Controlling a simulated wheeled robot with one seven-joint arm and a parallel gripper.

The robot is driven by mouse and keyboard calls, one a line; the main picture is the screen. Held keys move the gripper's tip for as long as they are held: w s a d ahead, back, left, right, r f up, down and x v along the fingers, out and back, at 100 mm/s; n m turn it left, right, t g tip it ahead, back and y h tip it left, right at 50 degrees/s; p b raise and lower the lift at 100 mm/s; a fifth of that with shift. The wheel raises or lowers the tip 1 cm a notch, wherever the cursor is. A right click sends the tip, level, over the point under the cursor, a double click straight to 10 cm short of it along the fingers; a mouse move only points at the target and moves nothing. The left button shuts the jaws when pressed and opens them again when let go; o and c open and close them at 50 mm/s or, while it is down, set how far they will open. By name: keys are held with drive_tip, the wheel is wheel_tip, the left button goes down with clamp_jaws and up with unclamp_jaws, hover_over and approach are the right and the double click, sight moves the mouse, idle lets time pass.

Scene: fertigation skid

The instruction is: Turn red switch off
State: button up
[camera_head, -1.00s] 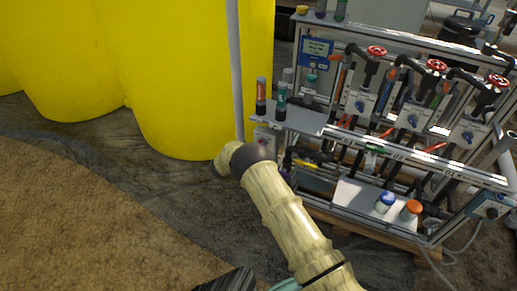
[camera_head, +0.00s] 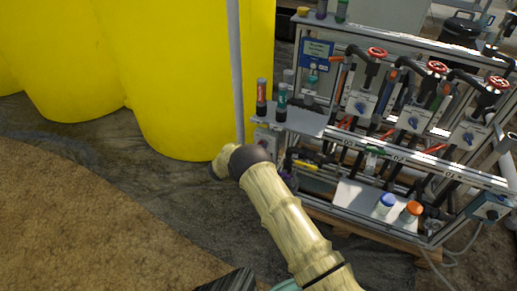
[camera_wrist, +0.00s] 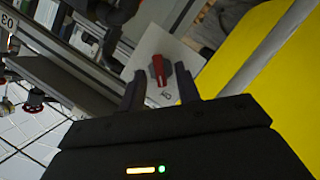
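The red switch (camera_wrist: 158,70) is a red rotary handle on a light grey plate (camera_wrist: 180,48) in the wrist view. Its narrow red lever points toward my gripper (camera_wrist: 160,86). My gripper's two dark fingers are apart, one on each side of the lever's near end. I cannot tell whether they touch it. In the head view the grey switch box (camera_head: 264,138) sits at the left end of the skid, low under the shelf. My arm's end is just left of it, and my fingers are hidden there.
The skid frame (camera_head: 420,168) with red valve wheels (camera_head: 377,54) extends to the right. A small shelf (camera_head: 305,120) with bottles stands above the switch box. A yellow tank (camera_head: 190,80) and a grey upright pipe (camera_head: 236,70) are close on the left. Open floor lies in front.

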drive_tip(key=p+v, duration=0.3)
drive_tip(key=v, duration=1.3)
drive_tip(key=shift+s, duration=0.3)
drive_tip(key=shift+a, duration=0.1)
drive_tip(key=w+d+r+t+y, duration=0.1)
drive_tip(key=w+d+r+y, duration=0.3)
drive_tip(key=w+r+y, duration=0.5)
drive_tip(key=s+d+r+g, duration=0.1)
drive_tip(key=s+d+r, duration=0.1)
drive_tip(key=d+r, duration=0.5)
drive_tip(key=s+d+r+m+g, duration=0.1)
drive_tip(key=s+d+r+g, duration=0.15)
drive_tip(key=s+d, duration=0.6)
drive_tip(key=s+d+r+m+g, duration=0.1)
drive_tip(key=s+d+g, duration=0.35)
drive_tip(key=s, duration=0.75)
drive_tip(key=s+d+r+g, duration=0.1)
drive_tip(key=s+d+g, duration=0.1)
drive_tip(key=s+d, duration=0.75)
wheel_tip(320, 180, up, 28)
drive_tip(key=a+p, duration=0.2)
drive_tip(key=p, duration=2.6)
drive_tip(key=shift+s, duration=0.25)
